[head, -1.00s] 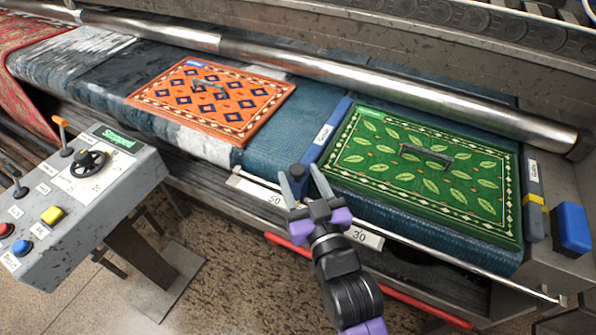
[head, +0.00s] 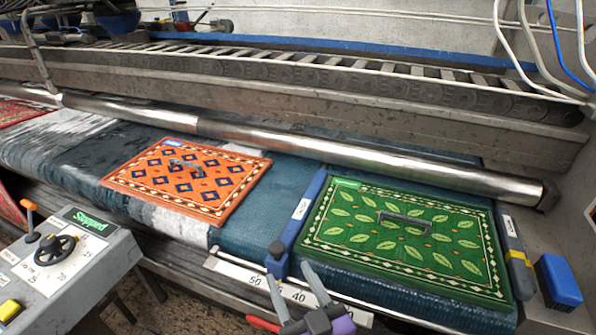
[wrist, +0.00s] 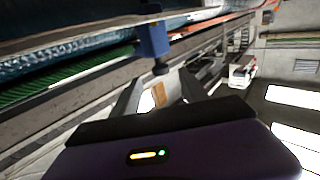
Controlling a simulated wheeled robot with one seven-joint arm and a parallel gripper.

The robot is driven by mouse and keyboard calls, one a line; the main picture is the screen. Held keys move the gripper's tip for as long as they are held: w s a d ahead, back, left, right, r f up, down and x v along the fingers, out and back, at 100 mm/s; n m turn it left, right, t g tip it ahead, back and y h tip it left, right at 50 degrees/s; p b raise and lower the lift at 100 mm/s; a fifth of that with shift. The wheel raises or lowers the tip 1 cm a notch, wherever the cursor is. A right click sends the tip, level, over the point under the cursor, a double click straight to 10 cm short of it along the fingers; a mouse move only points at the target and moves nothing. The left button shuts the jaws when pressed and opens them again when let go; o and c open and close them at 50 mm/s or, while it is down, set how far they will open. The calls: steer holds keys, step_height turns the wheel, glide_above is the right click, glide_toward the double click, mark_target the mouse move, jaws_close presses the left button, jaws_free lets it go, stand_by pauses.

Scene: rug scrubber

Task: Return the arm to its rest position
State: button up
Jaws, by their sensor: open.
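My gripper (head: 294,284) is at the lower middle of the head view, with its two grey fingers apart and nothing between them. It stands in front of the machine's front edge, by the numbered scale (head: 250,277) and below the blue bar's knob. In the wrist view my gripper's fingers (wrist: 157,98) are spread and empty, with the blue bar's end and dark knob (wrist: 152,45) just above them. The rest of my arm is mostly below the head picture.
A green leaf-patterned rug with a handle (head: 405,240) and an orange one (head: 187,180) lie on the wet blue belt (head: 260,215). A control panel (head: 60,270) reading "Stopped" stands at left. A blue block (head: 558,281) is at right. A metal roller (head: 300,140) runs behind.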

steer(key=s+d+f+m+h, duration=0.1)
steer(key=s+d+h, duration=0.1)
steer(key=s+d, duration=0.5)
steer(key=s+d+f+m+g+h, duration=0.1)
steer(key=s+d, duration=0.6)
steer(key=s, duration=0.7)
steer(key=s+d+f+m+h, duration=0.1)
steer(key=s+d+m+h, duration=0.2)
steer(key=s+d, duration=0.5)
steer(key=s+h, duration=0.1)
steer(key=s, duration=0.2)
steer(key=shift+s+g+h, duration=0.2)
steer(key=shift+g+h, duration=0.1)
